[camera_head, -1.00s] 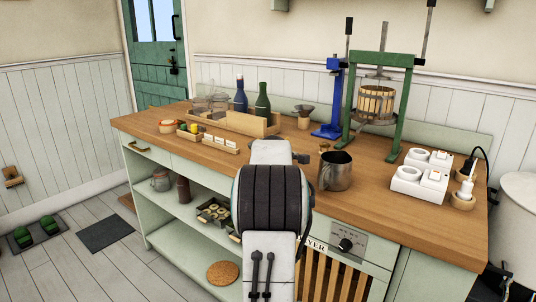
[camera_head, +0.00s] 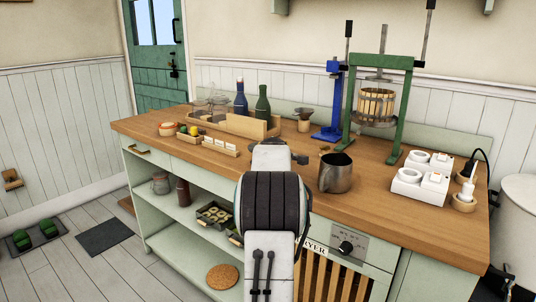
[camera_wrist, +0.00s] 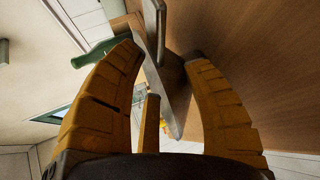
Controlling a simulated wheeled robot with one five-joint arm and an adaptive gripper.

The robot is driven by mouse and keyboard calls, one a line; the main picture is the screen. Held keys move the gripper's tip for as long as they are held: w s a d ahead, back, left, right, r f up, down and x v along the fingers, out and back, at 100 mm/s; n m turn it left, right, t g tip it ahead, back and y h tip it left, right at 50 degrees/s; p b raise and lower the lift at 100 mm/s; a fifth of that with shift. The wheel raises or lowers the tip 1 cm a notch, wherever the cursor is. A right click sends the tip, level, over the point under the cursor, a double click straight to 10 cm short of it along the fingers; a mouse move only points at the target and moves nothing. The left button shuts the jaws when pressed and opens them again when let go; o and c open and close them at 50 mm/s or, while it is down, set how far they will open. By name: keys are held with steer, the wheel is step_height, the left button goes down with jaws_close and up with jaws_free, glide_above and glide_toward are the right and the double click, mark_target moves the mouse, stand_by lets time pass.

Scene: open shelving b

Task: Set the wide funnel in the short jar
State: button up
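A dark funnel-shaped piece (camera_head: 304,113) stands on a small wooden base towards the back of the counter; I take it for the wide funnel. The short jar is uncertain: small clear glass shapes (camera_head: 217,101) stand by the wooden crate, and a glass vessel (camera_head: 160,184) stands on the shelf below. In the head view my arm mostly hides the gripper over the counter.
A metal pitcher (camera_head: 336,174) stands just right of my arm. Blue and green bottles (camera_head: 263,104), a wooden crate (camera_head: 232,122) and small trays are behind left. A green-framed press (camera_head: 379,107) and white dishes (camera_head: 421,187) are right. The front-right counter (camera_head: 415,228) is clear.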

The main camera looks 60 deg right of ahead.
steer(key=shift+f, duration=0.1)
steer(key=c, duration=0.6)
